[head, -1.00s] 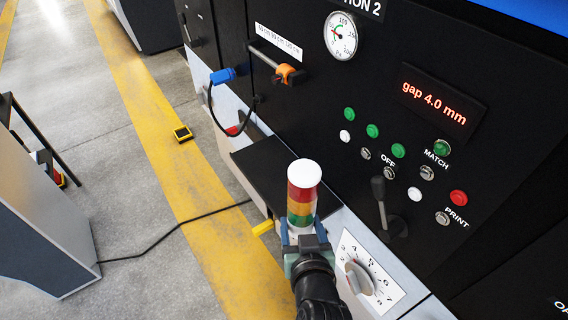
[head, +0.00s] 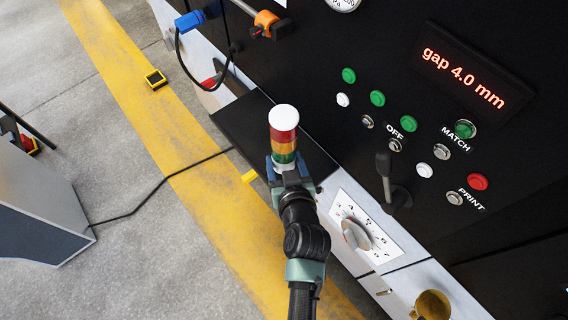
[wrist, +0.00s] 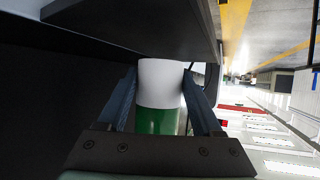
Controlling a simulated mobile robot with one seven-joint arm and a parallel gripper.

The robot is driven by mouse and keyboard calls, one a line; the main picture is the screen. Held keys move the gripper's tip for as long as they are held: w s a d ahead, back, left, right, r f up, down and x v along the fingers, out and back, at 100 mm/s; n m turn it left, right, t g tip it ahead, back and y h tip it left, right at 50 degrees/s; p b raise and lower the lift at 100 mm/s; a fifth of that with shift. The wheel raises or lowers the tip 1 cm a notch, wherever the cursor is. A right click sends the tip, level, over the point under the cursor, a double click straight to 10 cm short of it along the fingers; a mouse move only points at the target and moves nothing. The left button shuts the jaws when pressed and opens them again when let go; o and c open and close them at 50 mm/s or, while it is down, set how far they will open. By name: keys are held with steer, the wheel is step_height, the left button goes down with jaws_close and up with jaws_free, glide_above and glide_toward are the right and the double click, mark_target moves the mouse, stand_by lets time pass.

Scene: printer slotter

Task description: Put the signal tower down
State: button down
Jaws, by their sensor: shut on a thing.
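The signal tower (head: 283,136) is a short upright column with a white cap, red, amber and green bands and a white base. In the head view it stands over or in front of the black shelf (head: 238,120) on the machine front. My gripper (head: 284,168) is shut on its lower part. In the wrist view the fingers (wrist: 160,100) sit on both sides of the tower's white and green part (wrist: 158,118), near the dark shelf surface (wrist: 130,22). I cannot tell whether the base touches the shelf.
To the right are a dial (head: 356,234), a black lever (head: 388,185), several buttons and a "gap 4.0 mm" display (head: 463,77). A blue plug (head: 190,22) with a black cable is at upper left. Yellow-striped floor (head: 190,190) lies left.

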steer(key=shift+w+f, duration=0.1)
steer(key=shift+f, duration=1.4)
steer(key=shift+f+b, duration=0.3)
steer(key=shift+b, duration=0.05)
steer(key=shift+c, duration=0.2)
jaws_free()
steer(key=shift+r, duration=0.1)
